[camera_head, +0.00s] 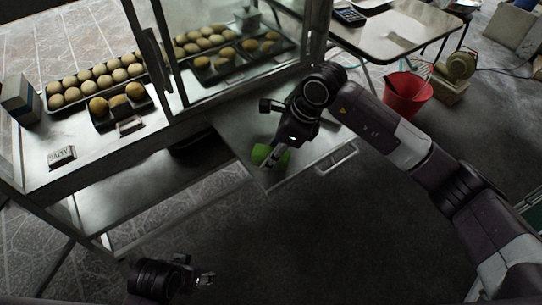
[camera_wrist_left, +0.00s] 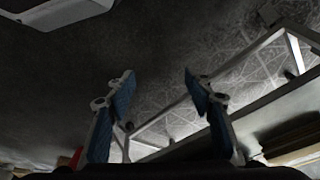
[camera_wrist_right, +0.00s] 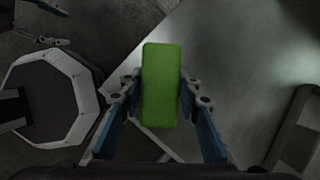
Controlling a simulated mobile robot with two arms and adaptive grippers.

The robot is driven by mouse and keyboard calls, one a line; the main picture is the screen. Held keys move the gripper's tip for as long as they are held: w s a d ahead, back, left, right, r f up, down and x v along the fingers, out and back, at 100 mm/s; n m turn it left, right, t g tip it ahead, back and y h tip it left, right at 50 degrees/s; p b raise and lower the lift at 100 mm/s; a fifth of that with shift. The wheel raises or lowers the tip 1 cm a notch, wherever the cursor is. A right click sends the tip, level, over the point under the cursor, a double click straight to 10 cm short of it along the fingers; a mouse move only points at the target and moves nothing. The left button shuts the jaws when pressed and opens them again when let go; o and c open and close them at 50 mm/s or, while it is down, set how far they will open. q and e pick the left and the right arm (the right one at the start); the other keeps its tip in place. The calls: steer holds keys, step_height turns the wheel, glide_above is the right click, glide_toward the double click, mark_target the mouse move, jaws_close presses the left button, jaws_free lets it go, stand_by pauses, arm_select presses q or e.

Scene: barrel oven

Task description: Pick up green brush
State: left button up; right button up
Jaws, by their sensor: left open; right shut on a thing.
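The green brush (camera_head: 271,155) shows as a green block at the tip of my right gripper (camera_head: 272,158) in the head view. In the right wrist view the green brush (camera_wrist_right: 161,85) stands upright in the picture between the two fingers of my right gripper (camera_wrist_right: 160,92), which are shut on its sides. The metal shelf lies behind it; whether the brush touches the shelf I cannot tell. My left gripper (camera_head: 205,279) is at the bottom of the head view, away from the brush. In the left wrist view the left gripper (camera_wrist_left: 158,84) is open and empty.
The metal shelf (camera_head: 309,148) with a handle juts from the cart under my right gripper. A red bucket (camera_head: 405,97) is on the floor to the right. The floor in the middle is clear.

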steer(key=shift+r, duration=0.15)
steer(key=shift+c, duration=0.4)
